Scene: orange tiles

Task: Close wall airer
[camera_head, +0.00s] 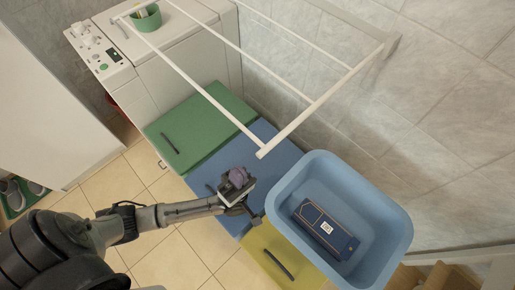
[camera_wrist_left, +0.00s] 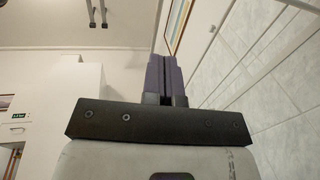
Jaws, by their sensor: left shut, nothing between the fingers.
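The white wall airer (camera_head: 205,92) is folded out from the tiled wall at the upper right of the head view. Its long bars and cross rails reach out over the cabinets and the washing machine. Its near front corner is close above my left gripper (camera_head: 237,180) in the picture. The gripper's purple fingers are shut and empty, and appear apart from the airer. My right gripper is not in view.
A blue tub (camera_head: 388,215) holding a dark blue box (camera_head: 325,229) stands right of the gripper. Green (camera_head: 203,125), blue and yellow cabinets line the wall. A washing machine (camera_head: 190,55) with a green pot (camera_head: 145,17) stands behind.

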